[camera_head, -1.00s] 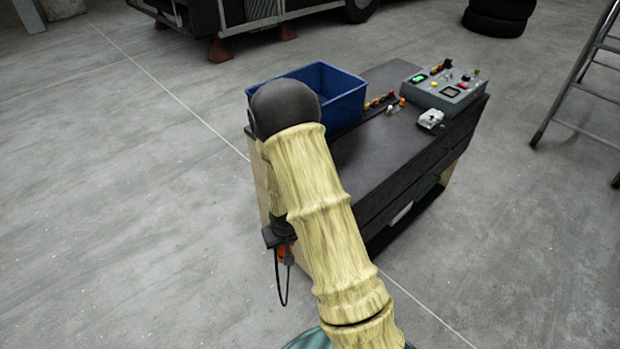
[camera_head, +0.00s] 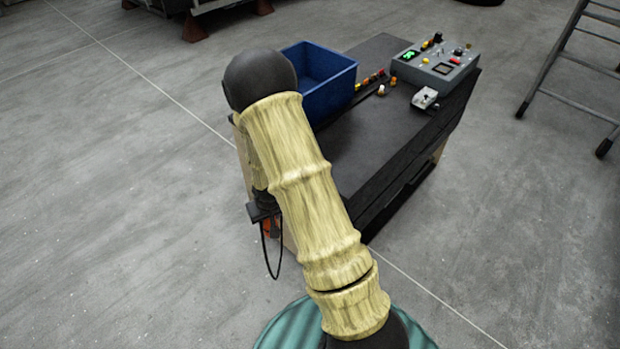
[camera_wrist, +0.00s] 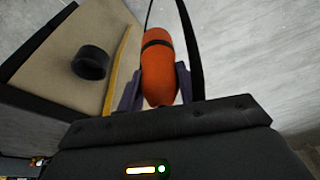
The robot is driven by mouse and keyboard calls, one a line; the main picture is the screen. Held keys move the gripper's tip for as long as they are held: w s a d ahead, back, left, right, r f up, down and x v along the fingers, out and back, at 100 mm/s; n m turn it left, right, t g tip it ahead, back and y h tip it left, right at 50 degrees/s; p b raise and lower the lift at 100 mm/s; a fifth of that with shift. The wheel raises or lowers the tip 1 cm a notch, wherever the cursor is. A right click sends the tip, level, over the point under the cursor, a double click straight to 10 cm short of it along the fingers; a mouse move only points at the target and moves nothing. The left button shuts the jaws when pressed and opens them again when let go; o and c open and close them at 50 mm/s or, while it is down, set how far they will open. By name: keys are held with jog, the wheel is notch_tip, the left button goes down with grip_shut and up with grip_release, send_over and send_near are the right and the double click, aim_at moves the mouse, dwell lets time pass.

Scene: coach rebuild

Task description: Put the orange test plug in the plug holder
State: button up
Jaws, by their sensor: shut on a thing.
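The orange test plug (camera_wrist: 160,72) has a dark band and a black cable loop (camera_wrist: 190,45). In the wrist view it sits between the two fingers of my gripper (camera_wrist: 159,88), which is shut on it. In the head view my arm hides most of the gripper, and a bit of orange (camera_head: 267,228) shows beside the hanging cable. A short black round fitting (camera_wrist: 90,63) sticks out of a tan panel at left in the wrist view, apart from the plug. It may be the plug holder; I cannot tell for sure.
A dark workbench (camera_head: 370,150) stands beyond my arm. It bears a blue bin (camera_head: 330,98), a grey control box (camera_head: 435,68) and several small coloured parts (camera_head: 372,78). A ladder (camera_head: 560,70) stands at right. The floor at left is clear.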

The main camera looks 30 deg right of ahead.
jog(key=w+d+r+p, duration=0.1)
jog(key=w+d+r, duration=0.1)
jog(key=d, duration=0.5)
jog(key=w+d+r+m+p, duration=0.1)
jog(key=d+r, duration=0.1)
jog(key=d, duration=0.6)
jog(key=shift+w+d+r, duration=0.15)
jog(key=shift+w, duration=0.2)
jog(key=shift+f+b, duration=2.4)
jog(key=shift+f, duration=0.25)
jog(key=shift+f+b, duration=1.15)
jog(key=shift+f, duration=0.4)
jog(key=shift+r+p, duration=0.15)
jog(key=shift+p, duration=0.25)
dwell(1.5)
